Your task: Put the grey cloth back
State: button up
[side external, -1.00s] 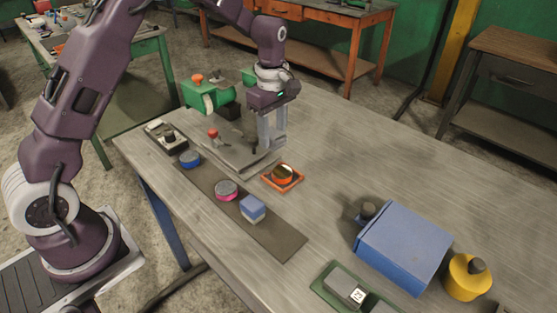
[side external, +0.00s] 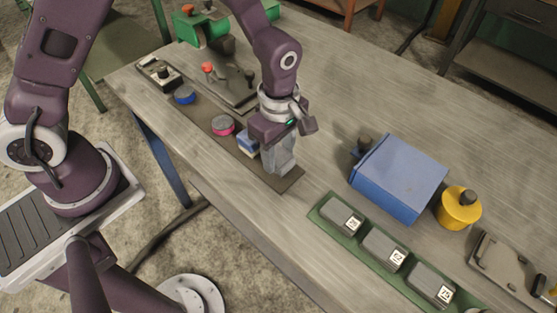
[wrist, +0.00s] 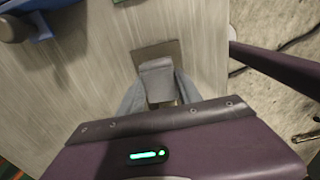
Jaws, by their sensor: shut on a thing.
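My gripper (side external: 281,166) points down over the near right end of the dark strip mat (side external: 290,181). It is shut on a small grey piece, seemingly the grey cloth (wrist: 157,80), which shows between the fingers in the wrist view. The bare end of the mat also shows there (wrist: 160,48), just beyond the piece. In the side view the fingers mostly hide the piece, and I cannot tell whether it touches the mat. On the mat are a blue-rimmed round pad (side external: 185,95), a pink-rimmed round pad (side external: 222,125) and a blue and white block (side external: 247,144), partly behind my gripper.
A blue box (side external: 398,178) and a yellow canister (side external: 459,209) stand to the right. A green tray (side external: 322,211) with numbered grey blocks lies at the front. A grey plate with a red knob (side external: 230,85) and a green tool (side external: 203,30) are at the back left.

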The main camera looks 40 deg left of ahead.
aim_at(279, 155)
jog(key=shift+f, duration=1.25)
jog(key=shift+f, duration=0.15)
jog(key=o, duration=1.3)
notch_tip(279, 155, up, 12)
jog(key=shift+r, duration=0.25)
